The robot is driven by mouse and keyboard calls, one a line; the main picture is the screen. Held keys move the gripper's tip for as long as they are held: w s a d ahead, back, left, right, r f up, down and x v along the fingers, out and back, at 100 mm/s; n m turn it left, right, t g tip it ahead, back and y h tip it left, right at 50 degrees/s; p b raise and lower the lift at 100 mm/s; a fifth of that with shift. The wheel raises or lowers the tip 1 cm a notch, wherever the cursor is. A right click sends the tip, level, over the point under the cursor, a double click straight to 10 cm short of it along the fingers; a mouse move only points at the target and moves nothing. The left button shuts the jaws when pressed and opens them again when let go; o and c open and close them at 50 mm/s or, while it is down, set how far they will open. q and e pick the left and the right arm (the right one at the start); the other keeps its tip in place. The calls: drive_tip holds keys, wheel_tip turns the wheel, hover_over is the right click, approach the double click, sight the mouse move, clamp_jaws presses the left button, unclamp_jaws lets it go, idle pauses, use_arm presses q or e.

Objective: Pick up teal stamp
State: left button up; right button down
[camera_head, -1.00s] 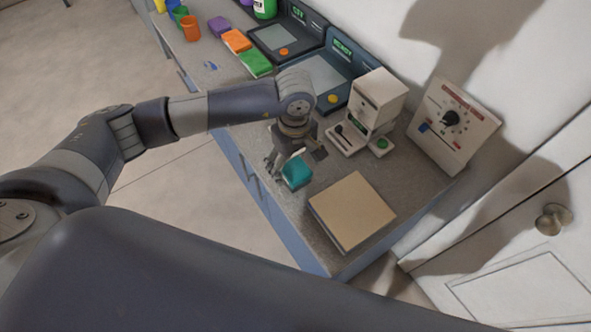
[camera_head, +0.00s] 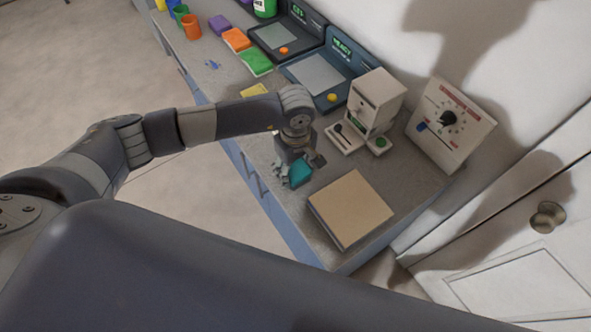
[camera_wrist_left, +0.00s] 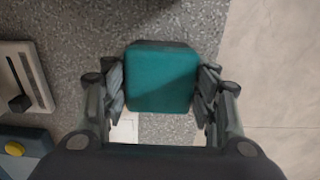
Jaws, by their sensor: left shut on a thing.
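The teal stamp (camera_head: 301,172) is a small block at the front edge area of the grey counter, left of the tan box. My left gripper (camera_head: 298,170) is over it from above, its fingers on either side, shut on it. In the left wrist view the stamp's teal face (camera_wrist_left: 161,80) fills the space between the two finger pads. I cannot tell whether it is on the counter or slightly raised. My right gripper is not in view.
A tan flat box (camera_head: 352,208) lies to the right of the stamp. A white press-like machine (camera_head: 376,101) and a dial panel (camera_head: 450,122) stand behind. Green (camera_head: 256,62) and orange (camera_head: 236,39) blocks lie farther along the counter (camera_head: 330,168). The counter's front edge is close.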

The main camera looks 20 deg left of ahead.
sight(296, 168)
use_arm(q)
drive_tip(key=shift+r, duration=0.15)
drive_tip(key=shift+w+r+b, duration=0.1)
drive_tip(key=shift+r+b, duration=0.2)
drive_tip(key=shift+r, duration=0.05)
wheel_tip(296, 168, up, 8)
drive_tip(key=b, duration=0.3)
drive_tip(key=shift+r, duration=0.55)
